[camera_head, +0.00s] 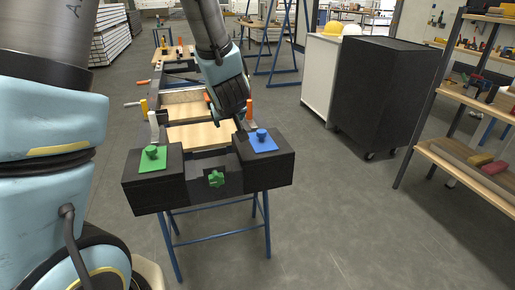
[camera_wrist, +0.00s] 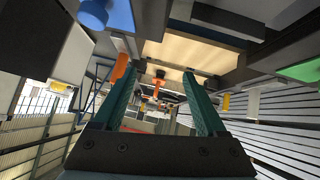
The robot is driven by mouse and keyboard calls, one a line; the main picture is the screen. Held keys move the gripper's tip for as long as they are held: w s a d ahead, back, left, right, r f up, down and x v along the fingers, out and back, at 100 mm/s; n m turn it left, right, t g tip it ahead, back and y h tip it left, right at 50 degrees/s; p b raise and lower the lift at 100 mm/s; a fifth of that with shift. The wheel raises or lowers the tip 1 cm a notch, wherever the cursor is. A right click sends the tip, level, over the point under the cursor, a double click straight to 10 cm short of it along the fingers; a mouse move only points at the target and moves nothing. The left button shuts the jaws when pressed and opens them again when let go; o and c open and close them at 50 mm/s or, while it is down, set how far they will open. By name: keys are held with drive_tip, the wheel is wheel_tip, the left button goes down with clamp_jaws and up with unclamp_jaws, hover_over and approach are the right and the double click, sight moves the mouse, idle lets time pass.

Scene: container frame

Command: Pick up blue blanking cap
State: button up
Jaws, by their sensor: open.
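The blue blanking cap (camera_head: 262,134) stands on a blue square pad (camera_head: 264,145) on the right block of the black frame (camera_head: 208,190). In the wrist view the blue cap (camera_wrist: 92,12) shows at the top left edge, outside the fingers. My gripper (camera_head: 242,122) is just behind and left of the blue cap in the head view, with the fingers partly hidden. In the wrist view my gripper (camera_wrist: 160,76) has its two teal fingers spread apart with nothing held between them.
A green cap (camera_head: 152,152) stands on a green pad on the left block. Another green piece (camera_head: 216,179) sits at the frame's front middle. Behind is a workbench (camera_head: 200,132) with orange clamps. A black cabinet (camera_head: 385,95) and shelves (camera_head: 470,155) stand right; the floor between is clear.

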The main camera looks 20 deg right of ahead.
sight(263, 134)
drive_tip(key=s+d+t, duration=0.1)
drive_tip(key=d, duration=0.1)
drive_tip(key=s+d+f+t, duration=0.1)
drive_tip(key=d, duration=0.1)
drive_tip(key=s+d+f+y+b, duration=0.1)
drive_tip(key=d, duration=0.1)
drive_tip(key=shift+d+f+t, duration=0.2)
drive_tip(key=shift+d+t, duration=0.05)
drive_tip(key=shift+t, duration=0.15)
drive_tip(key=s+d+t+y, duration=0.1)
drive_tip(key=s, duration=0.1)
drive_tip(key=s+b, duration=0.1)
drive_tip(key=s, duration=0.1)
drive_tip(key=s+d+n+t+y, duration=0.1)
drive_tip(key=s, duration=0.1)
drive_tip(key=shift+d+f+t+y, duration=0.3)
drive_tip(key=shift+f, duration=0.1)
drive_tip(key=x, duration=0.4)
drive_tip(key=shift+w+f, duration=0.15)
drive_tip(key=shift+w, duration=0.25)
drive_tip(key=shift+d+p+x, duration=0.15)
drive_tip(key=shift+p+x, duration=0.25)
drive_tip(key=shift+x, duration=0.95)
drive_tip(key=shift+d+p+x, duration=0.1)
drive_tip(key=shift+p+x, duration=0.3)
drive_tip(key=shift+x, duration=0.95)
drive_tip(key=shift+f, duration=0.1)
drive_tip(key=shift+c, duration=0.3)
clamp_jaws()
